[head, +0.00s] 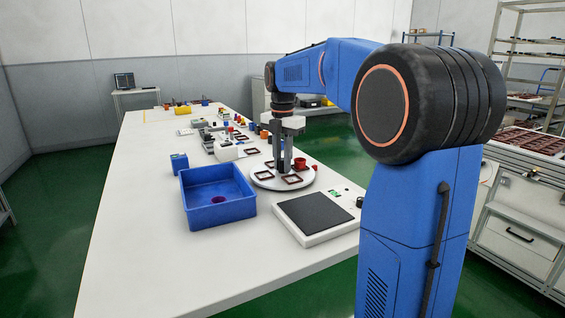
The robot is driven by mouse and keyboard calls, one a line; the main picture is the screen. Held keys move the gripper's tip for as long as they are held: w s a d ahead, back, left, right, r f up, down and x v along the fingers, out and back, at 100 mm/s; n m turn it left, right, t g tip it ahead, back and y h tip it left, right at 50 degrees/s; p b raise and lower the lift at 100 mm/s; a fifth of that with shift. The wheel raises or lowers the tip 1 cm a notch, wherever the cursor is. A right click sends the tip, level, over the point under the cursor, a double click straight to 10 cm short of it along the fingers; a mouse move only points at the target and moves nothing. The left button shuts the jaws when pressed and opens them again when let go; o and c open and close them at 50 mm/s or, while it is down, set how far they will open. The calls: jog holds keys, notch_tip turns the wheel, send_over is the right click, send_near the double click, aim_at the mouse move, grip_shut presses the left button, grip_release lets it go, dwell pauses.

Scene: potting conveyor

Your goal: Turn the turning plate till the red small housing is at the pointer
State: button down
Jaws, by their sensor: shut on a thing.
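The turning plate (262,182) is a round white disc on the white table. Dark red square frames (292,179) lie on it. A small red cup-like housing (300,164) stands on its right side, just right of my gripper. A red piece (316,171) at the plate's right edge may be the pointer; it is too small to tell. My gripper (283,171) points straight down over the middle of the plate, with its fingers close together. It is shut on a part of the plate, which the fingers hide.
A blue open bin (219,216) with a dark purple piece inside stands left of the plate. A device with a dark pad (315,217) lies in front of it. A small blue box (179,162) and several small parts stand farther back. The table's front left is clear.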

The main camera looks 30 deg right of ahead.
aim_at(282, 159)
jog(key=shift+r, duration=0.1)
jog(key=c, duration=1.8)
grip_release()
jog(key=shift+c, duration=0.2)
notch_tip(282, 159, up, 17)
jog(key=shift+r, duration=0.15)
